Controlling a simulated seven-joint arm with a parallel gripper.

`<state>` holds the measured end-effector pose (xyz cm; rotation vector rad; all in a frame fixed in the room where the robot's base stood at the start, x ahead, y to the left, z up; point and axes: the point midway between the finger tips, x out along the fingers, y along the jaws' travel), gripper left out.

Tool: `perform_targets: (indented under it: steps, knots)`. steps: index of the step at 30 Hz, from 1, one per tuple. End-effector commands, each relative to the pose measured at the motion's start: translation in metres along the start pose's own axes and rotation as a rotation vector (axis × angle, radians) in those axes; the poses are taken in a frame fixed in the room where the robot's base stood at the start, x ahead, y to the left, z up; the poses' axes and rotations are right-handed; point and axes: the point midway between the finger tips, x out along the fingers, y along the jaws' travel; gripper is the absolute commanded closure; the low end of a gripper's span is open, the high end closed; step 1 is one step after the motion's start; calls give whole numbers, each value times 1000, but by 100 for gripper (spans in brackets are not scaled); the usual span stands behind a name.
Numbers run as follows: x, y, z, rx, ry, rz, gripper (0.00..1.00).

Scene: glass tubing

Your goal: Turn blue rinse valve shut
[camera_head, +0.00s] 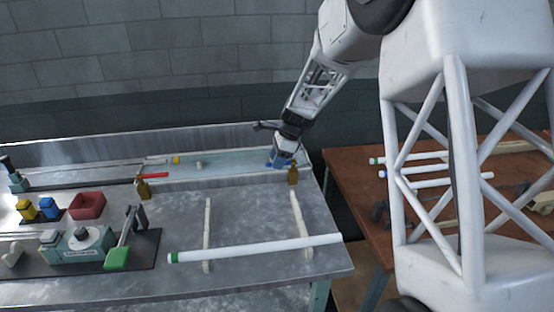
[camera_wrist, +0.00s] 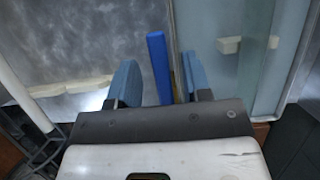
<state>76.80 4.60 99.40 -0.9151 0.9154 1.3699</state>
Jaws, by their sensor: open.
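The blue rinse valve's handle (camera_wrist: 159,66) shows in the wrist view as a straight blue bar. It lies between the two blue-grey fingers of my gripper (camera_wrist: 161,80), with visible gaps on both sides. The gripper is open and not closed on the handle. In the head view my gripper (camera_head: 281,160) is low at the right end of the trough, just left of a brass valve body (camera_head: 293,175). The fingers hide most of the blue handle there. A brass strip shows just right of the handle in the wrist view.
The shallow trough (camera_head: 225,167) holds pale blue liquid or glass. A long white tube (camera_head: 255,248) lies across two rails in front. A brown table (camera_head: 350,172) with tubes stands right.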

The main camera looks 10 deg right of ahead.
Motion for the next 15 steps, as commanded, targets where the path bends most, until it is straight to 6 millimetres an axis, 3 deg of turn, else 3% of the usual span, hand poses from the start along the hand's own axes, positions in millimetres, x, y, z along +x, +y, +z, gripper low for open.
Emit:
perform_targets:
  steps: [8, 15]
  knots:
    - [-20, 0, 0, 0, -1, -2, 55]
    - [-51, -1, 0, -1, 1, -3, 55]
